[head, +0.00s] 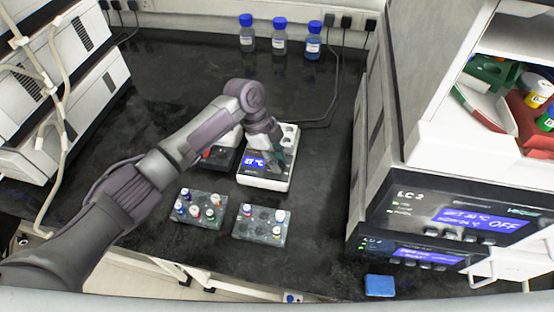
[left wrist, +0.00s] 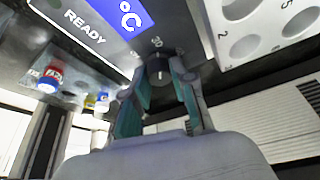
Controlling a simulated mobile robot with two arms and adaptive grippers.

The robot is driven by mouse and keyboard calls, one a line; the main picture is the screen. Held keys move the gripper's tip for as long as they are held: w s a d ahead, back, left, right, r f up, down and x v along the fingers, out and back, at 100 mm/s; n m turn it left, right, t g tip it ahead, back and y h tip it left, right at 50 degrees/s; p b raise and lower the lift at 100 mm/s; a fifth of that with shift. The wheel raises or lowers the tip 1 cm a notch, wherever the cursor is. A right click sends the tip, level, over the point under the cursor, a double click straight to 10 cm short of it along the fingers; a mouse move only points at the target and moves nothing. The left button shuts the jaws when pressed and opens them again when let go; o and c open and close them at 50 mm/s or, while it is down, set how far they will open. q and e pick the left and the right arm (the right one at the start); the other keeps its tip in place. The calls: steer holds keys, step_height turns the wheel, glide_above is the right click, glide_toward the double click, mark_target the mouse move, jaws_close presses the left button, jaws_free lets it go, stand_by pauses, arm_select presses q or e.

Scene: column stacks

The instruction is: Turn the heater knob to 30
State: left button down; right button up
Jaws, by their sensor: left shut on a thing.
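The heater (head: 262,183) is a white block with a blue display and a row of round wells, standing mid-bench. Its dark round knob (left wrist: 159,70) shows in the left wrist view, with small dial numbers around it that are hard to read. The display there shows "°C" and "READY" (left wrist: 84,28); the digits are cut off. My left gripper (head: 276,158) reaches down onto the heater's front face. In the left wrist view its teal-padded fingers (left wrist: 160,80) are shut on the knob, one on each side. The knob is hidden behind the gripper in the head view. My right gripper is out of view.
Two grey racks with capped vials, a left one (head: 199,222) and a right one (head: 250,232), sit in front of the heater. A dark device (head: 222,158) stands close on its left. Blue-capped bottles (head: 280,44) stand at the back. LC units (head: 430,235) stand right.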

arm_select(q)
steer(key=c, duration=0.9)
jaws_free()
steer(key=shift+c, duration=0.2)
steer(key=shift+r, duration=0.2)
steer(key=v, duration=1.1)
steer(key=shift+r, duration=0.35)
